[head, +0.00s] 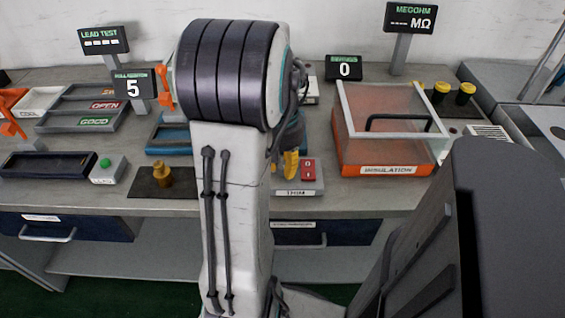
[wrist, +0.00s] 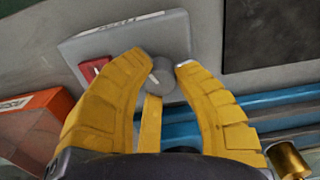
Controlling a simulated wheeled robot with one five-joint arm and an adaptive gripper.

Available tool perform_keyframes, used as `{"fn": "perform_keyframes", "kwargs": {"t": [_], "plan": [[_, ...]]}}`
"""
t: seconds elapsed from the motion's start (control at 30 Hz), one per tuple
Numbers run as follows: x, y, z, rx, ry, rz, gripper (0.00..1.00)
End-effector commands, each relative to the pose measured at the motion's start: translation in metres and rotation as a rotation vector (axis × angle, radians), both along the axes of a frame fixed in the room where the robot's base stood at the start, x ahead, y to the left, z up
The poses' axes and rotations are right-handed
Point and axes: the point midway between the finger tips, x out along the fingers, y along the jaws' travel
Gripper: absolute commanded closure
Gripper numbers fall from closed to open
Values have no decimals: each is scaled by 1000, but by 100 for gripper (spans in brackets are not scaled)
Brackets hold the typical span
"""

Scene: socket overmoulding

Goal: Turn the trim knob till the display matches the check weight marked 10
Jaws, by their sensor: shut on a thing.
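The trim knob (wrist: 167,82) is a small grey round knob with a pale mark, on a light grey box (wrist: 130,45) beside a red switch. My gripper (wrist: 163,63) has its yellow fingers shut on the knob, one on each side. In the head view my gripper (head: 290,163) is over the box labelled TRIM (head: 297,192), and the knob is hidden. One display (head: 132,86) reads 5, and another display (head: 343,69) reads 0; their small labels are hard to read. A brass weight (head: 162,176) stands on a dark mat; its marking is not legible.
A clear-walled orange bin labelled INSULATION (head: 388,170) stands right of the trim box. A blue tray (head: 170,140) lies to the left, partly behind my arm. A box with a green button (head: 105,165) and OPEN and GOOD trays are further left.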

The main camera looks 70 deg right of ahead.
Motion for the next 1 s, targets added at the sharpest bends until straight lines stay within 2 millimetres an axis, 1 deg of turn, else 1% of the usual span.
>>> {"fn": "perform_keyframes", "kwargs": {"t": [0.2,0.5,0.7,1.0], "plan": [[0,2,-2,7,1,-181,100],[0,2,-2,8,2,-359,100],[0,2,-2,8,2,-421,100],[0,2,-3,9,2,-447,100]]}}
